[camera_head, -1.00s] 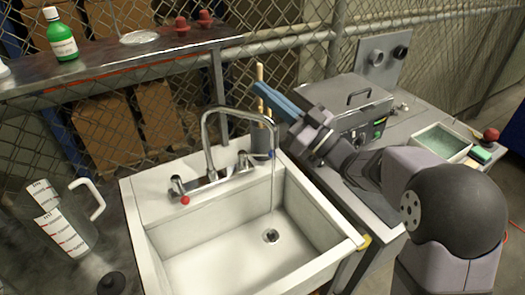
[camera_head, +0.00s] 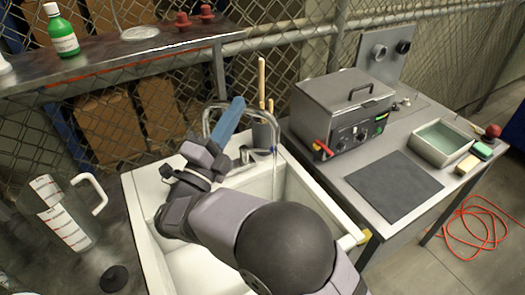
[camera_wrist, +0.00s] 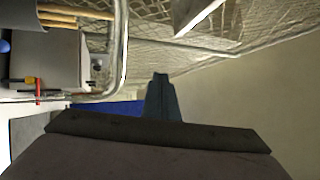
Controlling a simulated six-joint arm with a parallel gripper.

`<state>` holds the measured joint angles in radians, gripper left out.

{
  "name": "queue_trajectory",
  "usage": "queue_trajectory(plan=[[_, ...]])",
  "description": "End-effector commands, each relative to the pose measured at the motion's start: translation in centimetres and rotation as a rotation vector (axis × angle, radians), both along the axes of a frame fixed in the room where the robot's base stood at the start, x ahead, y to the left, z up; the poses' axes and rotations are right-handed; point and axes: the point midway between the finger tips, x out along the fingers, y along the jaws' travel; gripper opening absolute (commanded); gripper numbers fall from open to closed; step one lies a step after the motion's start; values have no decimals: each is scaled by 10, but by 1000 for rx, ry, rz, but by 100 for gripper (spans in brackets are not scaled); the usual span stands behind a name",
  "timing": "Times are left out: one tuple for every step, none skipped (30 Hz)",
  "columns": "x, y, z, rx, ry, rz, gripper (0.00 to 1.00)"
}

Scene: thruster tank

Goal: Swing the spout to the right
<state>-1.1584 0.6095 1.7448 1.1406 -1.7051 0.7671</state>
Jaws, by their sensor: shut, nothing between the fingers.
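The chrome spout (camera_head: 206,122) arches over the white sink (camera_head: 296,203), its outlet end toward the right with a thin water stream below. In the wrist view the spout (camera_wrist: 121,50) is a bright curved tube left of my fingers. My gripper (camera_head: 236,104) is shut and empty, its blue fingers pointing up and overlapping the arch in the head view. In the wrist view the fingers (camera_wrist: 160,78) show apart from the tube; I cannot tell whether they touch it. My arm hides the tap base, the left handle and much of the basin.
A measuring jug (camera_head: 62,212) stands left of the sink. A grey holder with wooden sticks (camera_head: 262,128) is behind it. A metal bath unit (camera_head: 340,110) stands to the right, beside a dark mat (camera_head: 394,186). A shelf with a green bottle (camera_head: 61,32) is at the back left.

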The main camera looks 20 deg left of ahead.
Motion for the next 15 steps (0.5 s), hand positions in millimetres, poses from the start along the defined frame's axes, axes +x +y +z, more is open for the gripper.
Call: queue_trajectory(plan=[[-16,5,-17,29,54,-14,0],[-25,5,-28,45,87,-29,0],[-37,5,-41,65,129,-49,0],[-46,5,-51,78,159,-64,0],[-54,4,-59,90,187,-78,0],[-65,3,-70,101,221,-97,0],[-72,2,-78,109,246,-109,0],[-80,2,-85,115,267,-120,0],[-88,1,-93,123,292,-135,0],[-94,0,-97,127,308,-143,0],[-98,-1,-102,132,323,-152,0],[-104,-2,-106,136,338,-161,0],[-107,-2,-109,138,347,-167,0],[-110,-3,-111,140,354,-172,0],[-112,-4,-114,142,362,-177,0]])
